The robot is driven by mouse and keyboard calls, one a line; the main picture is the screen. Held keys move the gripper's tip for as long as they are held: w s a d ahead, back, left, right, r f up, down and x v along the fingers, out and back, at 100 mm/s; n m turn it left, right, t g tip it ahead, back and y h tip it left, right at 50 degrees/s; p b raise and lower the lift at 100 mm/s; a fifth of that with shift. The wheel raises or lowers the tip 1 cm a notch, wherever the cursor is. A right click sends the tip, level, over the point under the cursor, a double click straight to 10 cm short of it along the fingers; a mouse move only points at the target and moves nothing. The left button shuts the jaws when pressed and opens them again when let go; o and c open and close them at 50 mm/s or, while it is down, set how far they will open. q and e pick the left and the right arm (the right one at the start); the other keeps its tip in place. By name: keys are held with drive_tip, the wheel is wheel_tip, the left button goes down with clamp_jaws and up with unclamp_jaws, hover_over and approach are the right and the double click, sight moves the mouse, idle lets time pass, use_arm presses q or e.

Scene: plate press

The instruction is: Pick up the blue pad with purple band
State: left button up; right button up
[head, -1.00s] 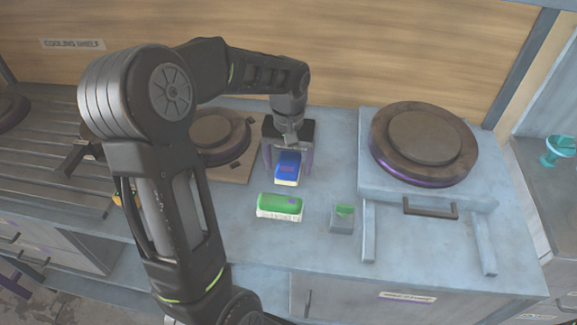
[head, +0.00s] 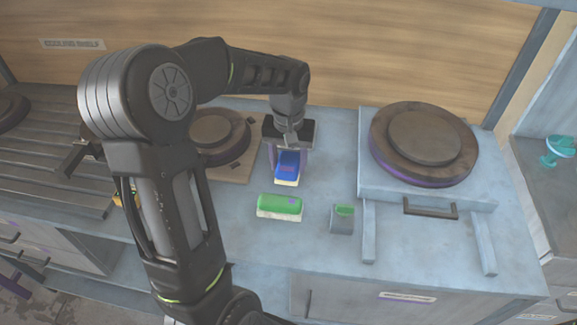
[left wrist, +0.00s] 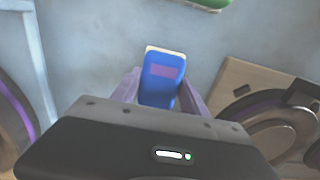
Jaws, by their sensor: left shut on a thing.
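The blue pad with a purple band (head: 287,167) has a pale underside and shows on the worktop near the middle of the head view. It also shows in the left wrist view (left wrist: 163,76), with the purple patch on its top. My left gripper (head: 288,160) is over the pad with one finger on each side, shut on it. In the left wrist view the purple-grey fingers (left wrist: 160,95) hug the pad's near part. I cannot tell whether the pad is clear of the worktop. My right gripper is not in view.
A green pad (head: 280,206) with a pale underside lies just in front. A small grey block with a green top (head: 342,219) stands to its right. A round plate on a raised press (head: 424,140) is at right; another round plate (head: 216,137) sits on a board at left.

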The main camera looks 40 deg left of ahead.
sight(288, 162)
use_arm(q)
wheel_tip(288, 162, up, 10)
drive_tip(key=shift+r, duration=0.1)
idle(0.5)
drive_tip(key=shift+s, duration=0.1)
idle(0.8)
